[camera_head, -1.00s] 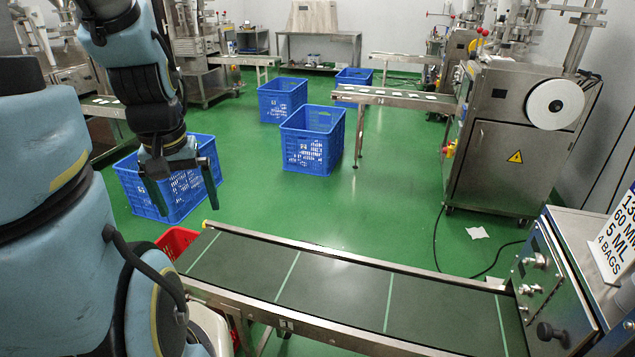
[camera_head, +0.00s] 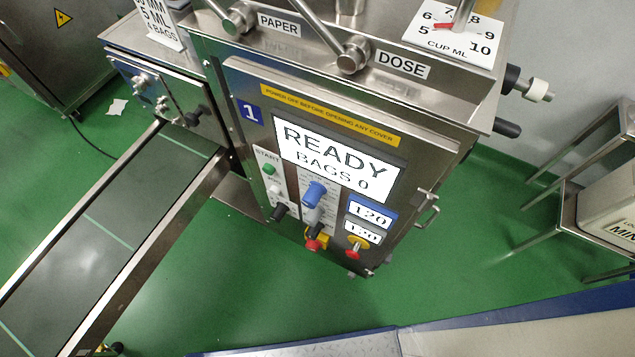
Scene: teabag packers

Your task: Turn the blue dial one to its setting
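The blue dial (camera_head: 314,194) is a knob on the front panel of the steel machine (camera_head: 246,80) marked with a blue 1. It sits below the screen (camera_head: 338,160), which reads READY, BAGS 0. A blue-framed display (camera_head: 370,213) to its right reads 120, and a second display (camera_head: 362,232) under that looks like 120 or 130. The dial's scale is too small to read. My gripper is not in the current view.
A green conveyor belt (camera_head: 113,214) runs from the machine toward the lower left. A red and yellow knob (camera_head: 357,246) sits low on the panel. A steel table (camera_head: 603,225) stands at right. Green floor (camera_head: 480,240) is clear between it and the machine.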

